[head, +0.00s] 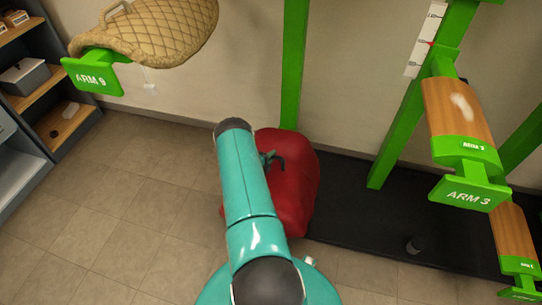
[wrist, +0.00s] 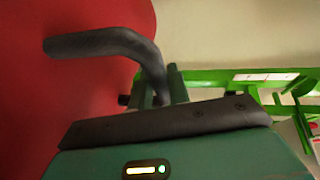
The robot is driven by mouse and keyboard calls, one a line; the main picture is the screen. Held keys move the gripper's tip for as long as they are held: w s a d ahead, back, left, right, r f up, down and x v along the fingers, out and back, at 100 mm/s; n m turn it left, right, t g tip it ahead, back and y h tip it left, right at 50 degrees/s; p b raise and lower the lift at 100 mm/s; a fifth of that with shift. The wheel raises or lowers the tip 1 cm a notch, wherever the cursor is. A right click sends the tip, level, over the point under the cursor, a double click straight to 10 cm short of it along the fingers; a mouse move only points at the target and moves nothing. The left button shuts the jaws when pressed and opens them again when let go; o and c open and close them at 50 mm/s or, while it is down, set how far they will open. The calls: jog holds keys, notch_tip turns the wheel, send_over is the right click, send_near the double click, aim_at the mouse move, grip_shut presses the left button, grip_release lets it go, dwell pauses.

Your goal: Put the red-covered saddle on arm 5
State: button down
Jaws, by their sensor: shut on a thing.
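The red-covered saddle (head: 301,185) hangs below my teal arm in the head view, partly hidden by it. Its red cover (wrist: 60,100) fills the left of the wrist view. My gripper (wrist: 155,90) is shut on the red-covered saddle, seemingly by a dark bent handle (wrist: 100,43); the exact grip is not clear. In the head view the arm hides most of my gripper, and a dark hooked part (head: 272,160) shows at the cover. No label clearly reads arm 5. A lower wooden-topped arm (head: 515,235) at the right edge has a label too small to read.
ARM 3 (head: 467,192), green with a wooden top, stands upper right. ARM 9 (head: 92,76) at upper left bears a tan quilted saddle (head: 150,35). Green posts (head: 293,65) rise from a black base (head: 360,215). Shelves (head: 45,95) stand at far left. Tiled floor is clear at lower left.

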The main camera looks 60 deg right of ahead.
jog(key=shift+d+r, duration=0.1)
jog(key=shift+r, duration=0.05)
jog(key=c, duration=1.3)
grip_release()
jog(key=shift+o, duration=0.2)
jog(key=shift+a+f, duration=0.2)
jog(key=v, duration=1.3)
jog(key=shift+a+r, duration=0.15)
jog(key=shift+a, duration=0.15)
